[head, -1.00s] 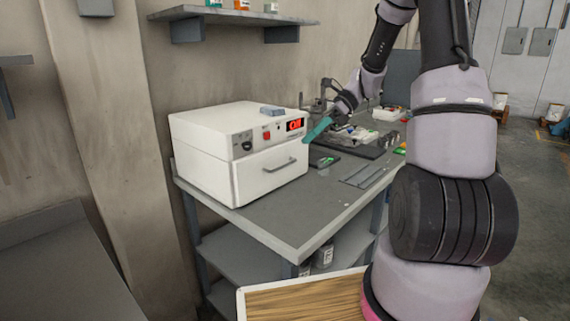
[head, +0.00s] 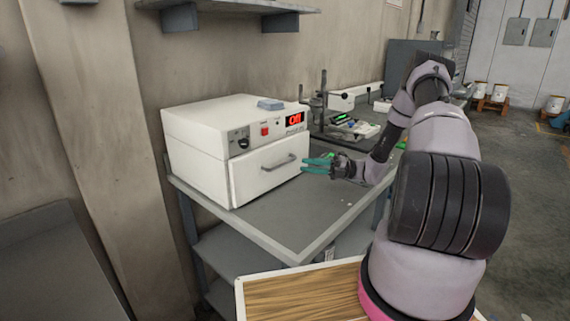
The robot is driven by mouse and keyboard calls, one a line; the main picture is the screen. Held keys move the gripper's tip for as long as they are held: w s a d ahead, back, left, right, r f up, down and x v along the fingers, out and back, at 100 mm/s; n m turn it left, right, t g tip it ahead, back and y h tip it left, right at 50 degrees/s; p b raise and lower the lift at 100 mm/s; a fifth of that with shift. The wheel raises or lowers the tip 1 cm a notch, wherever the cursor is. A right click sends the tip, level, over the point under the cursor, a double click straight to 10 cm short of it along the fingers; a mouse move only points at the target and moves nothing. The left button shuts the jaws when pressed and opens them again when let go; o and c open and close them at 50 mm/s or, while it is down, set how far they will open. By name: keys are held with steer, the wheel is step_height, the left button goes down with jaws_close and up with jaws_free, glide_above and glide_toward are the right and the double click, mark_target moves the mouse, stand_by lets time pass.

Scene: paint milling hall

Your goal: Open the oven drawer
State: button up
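The white box oven (head: 205,155) stands on the left part of the grey bench. Its front drawer (head: 250,183) is closed, with a horizontal bar handle (head: 278,162) across it. Above the drawer are a red display (head: 295,119) reading "Off", a red switch and a dark knob. My gripper (head: 306,165), with teal fingers, is just right of the handle at about its height. The fingers are apart with a gap between them, and they hold nothing. I cannot tell the exact distance from the fingertips to the handle.
The grey bench top (head: 285,220) is clear in front of the oven. A dark stand with an upright post (head: 323,100) and small items are behind my gripper. A wall shelf (head: 230,6) hangs above. A small grey-blue object (head: 270,104) lies on the oven.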

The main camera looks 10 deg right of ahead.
mark_target(286, 163)
steer(key=x, duration=0.8)
steer(key=shift+a, duration=0.25)
jaws_close()
stand_by(1.0)
